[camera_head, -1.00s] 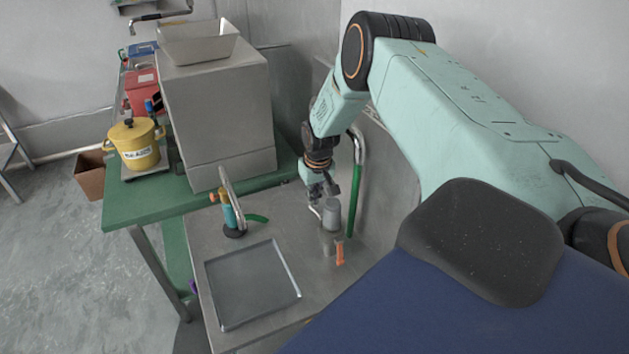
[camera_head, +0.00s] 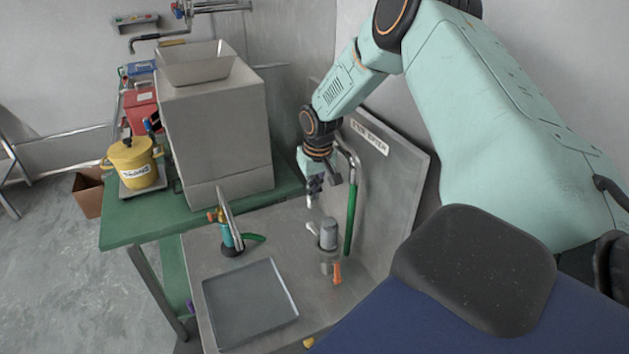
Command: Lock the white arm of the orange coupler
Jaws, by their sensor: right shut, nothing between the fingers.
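The coupler is a small upright grey fitting (camera_head: 328,238) on the metal table, with an orange lever (camera_head: 337,273) at its lower front. A short white arm (camera_head: 312,229) sticks out at its upper left, angled up and away from the body. Whether it is locked I cannot tell. My right gripper (camera_head: 312,198) is small and dark in the picture, just above and behind the white arm, apart from it. It is shut and empty. My left gripper is not in view.
A curved metal pipe with a green grip (camera_head: 351,215) stands close right of the coupler. A teal bottle-like tool (camera_head: 228,235) and a grey tray (camera_head: 250,300) lie to the left. A big metal grinder box (camera_head: 222,140) and yellow pot (camera_head: 133,165) stand on the green table.

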